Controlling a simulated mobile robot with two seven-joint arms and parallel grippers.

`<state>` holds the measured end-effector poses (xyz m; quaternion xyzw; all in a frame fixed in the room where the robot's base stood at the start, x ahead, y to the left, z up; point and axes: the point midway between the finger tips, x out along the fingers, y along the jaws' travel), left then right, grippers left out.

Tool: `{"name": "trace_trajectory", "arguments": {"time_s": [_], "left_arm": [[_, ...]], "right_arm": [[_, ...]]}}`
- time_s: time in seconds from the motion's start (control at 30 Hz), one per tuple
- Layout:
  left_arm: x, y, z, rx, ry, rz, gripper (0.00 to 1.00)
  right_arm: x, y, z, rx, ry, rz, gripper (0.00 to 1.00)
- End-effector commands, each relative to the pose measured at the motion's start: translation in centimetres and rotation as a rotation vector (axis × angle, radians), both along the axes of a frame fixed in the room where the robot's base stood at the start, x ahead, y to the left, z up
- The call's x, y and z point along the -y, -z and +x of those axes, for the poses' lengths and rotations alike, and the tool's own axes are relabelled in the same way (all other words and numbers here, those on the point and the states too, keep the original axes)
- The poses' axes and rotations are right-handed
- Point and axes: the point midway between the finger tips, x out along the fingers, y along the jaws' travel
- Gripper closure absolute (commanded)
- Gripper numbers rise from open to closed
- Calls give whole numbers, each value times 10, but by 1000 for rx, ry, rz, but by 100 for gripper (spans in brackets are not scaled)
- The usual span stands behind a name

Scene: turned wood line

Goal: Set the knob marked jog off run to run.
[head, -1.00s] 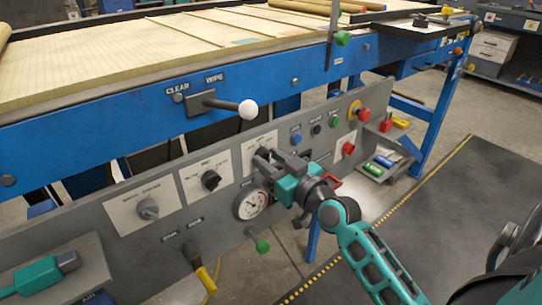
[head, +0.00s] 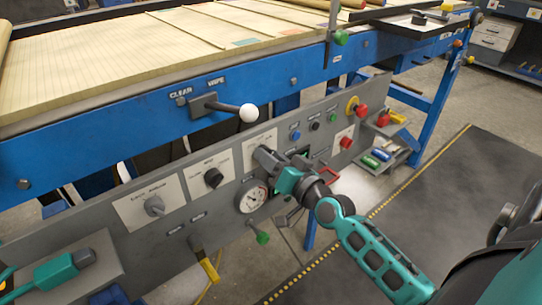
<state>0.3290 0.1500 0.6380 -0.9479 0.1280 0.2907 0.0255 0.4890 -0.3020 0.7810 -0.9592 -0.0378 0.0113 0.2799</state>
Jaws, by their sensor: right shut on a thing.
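My right gripper (head: 268,157) is at the third white label plate (head: 258,140) on the grey control panel, fingers against the plate area. It is shut on the knob there, which the fingers hide. The plate's print is too small and too covered to read, so I cannot tell the knob's setting. Two other dark and grey knobs sit on plates to the left: a black knob (head: 213,178) and a grey knob (head: 154,206).
A round gauge (head: 251,198) sits just below the gripper. A white-balled lever (head: 248,112) sticks out above. Coloured buttons and a red knob (head: 361,110) are to the right. The floor at right is clear.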

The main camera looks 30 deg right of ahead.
Motion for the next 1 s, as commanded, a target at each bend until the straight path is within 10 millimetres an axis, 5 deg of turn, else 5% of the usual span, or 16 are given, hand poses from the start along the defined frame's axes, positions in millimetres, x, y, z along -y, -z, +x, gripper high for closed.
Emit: {"name": "trace_trajectory", "arguments": {"time_s": [0.4, 0.43, 0.6, 0.7, 1.0], "left_arm": [[2, -1, 1, 0, -5, -9, 57], [2, -1, 1, 0, -5, -10, 57], [3, -2, 2, 2, -7, -11, 57], [3, -3, 2, 4, -6, -11, 57], [3, -3, 3, 6, -5, -9, 57]], "right_arm": [[0, -1, 0, 2, 1, 12, 93], [0, -1, 0, 2, 1, 12, 62], [0, -1, 0, 1, 0, 10, 45], [0, -1, 0, 1, 1, 10, 37], [0, 0, -3, -1, 1, 8, 37]]}}
